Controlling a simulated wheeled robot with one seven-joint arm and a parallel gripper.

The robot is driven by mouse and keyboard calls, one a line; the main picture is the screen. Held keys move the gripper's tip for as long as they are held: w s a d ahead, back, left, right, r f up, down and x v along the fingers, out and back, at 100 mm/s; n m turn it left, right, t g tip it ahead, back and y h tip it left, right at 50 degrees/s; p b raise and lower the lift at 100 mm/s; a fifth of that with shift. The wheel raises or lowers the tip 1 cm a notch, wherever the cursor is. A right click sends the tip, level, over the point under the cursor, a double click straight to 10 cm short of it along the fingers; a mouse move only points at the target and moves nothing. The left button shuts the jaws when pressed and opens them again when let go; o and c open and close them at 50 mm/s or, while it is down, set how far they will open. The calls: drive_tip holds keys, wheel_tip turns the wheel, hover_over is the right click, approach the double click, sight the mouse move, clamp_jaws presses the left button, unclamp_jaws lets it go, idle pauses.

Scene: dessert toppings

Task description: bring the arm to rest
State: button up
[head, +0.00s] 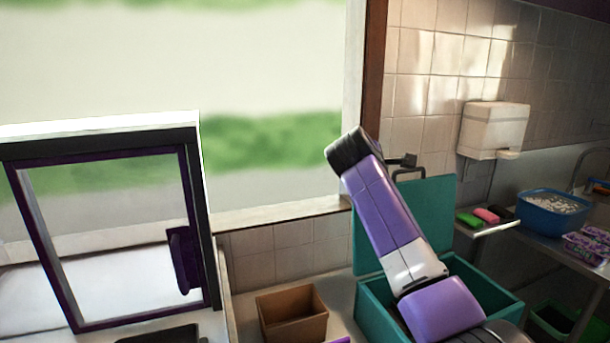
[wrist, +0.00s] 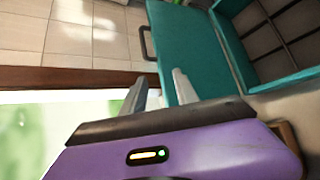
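My gripper (wrist: 160,84) shows in the wrist view with its two pale fingers apart and nothing between them. Its purple housing fills the bottom of that view. In the head view my purple and white arm rises in front of a teal box and leans up to the left; the gripper's fingers cannot be made out clearly there.
The teal box (head: 372,300) stands open with its lid (head: 437,200) raised behind my arm. A brown bin (head: 292,314) is left of it. A dark-framed glass panel (head: 188,225) stands at left. A blue tub (head: 553,215) and colored blocks are at right.

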drive_tip(key=w+a+r+m+t+y, duration=0.1)
drive_tip(key=a+r+m+t+y, duration=0.3)
drive_tip(key=a, duration=0.4)
drive_tip(key=s+a+f+m+t+y+b, duration=0.25)
drive_tip(key=s+f+m+t+y, duration=0.2)
drive_tip(key=s+f, duration=1.35)
drive_tip(key=s+d+f+m+g, duration=0.1)
drive_tip(key=s+d+f+m, duration=0.2)
drive_tip(key=s, duration=1.4)
drive_tip(key=s+d+f+m+g+h+b, duration=0.1)
drive_tip(key=s+d+f, duration=0.3)
drive_tip(key=s, duration=1.3)
drive_tip(key=s+d+f+m+g+h+b, duration=0.1)
drive_tip(key=s+d+f+m, duration=0.3)
drive_tip(key=s+f, duration=0.5)
drive_tip(key=s+g, duration=0.1)
drive_tip(key=s, duration=0.7)
drive_tip(key=shift+s+f+m, duration=0.3)
drive_tip(key=shift+f+m, duration=0.05)
drive_tip(key=shift+a, duration=0.15)
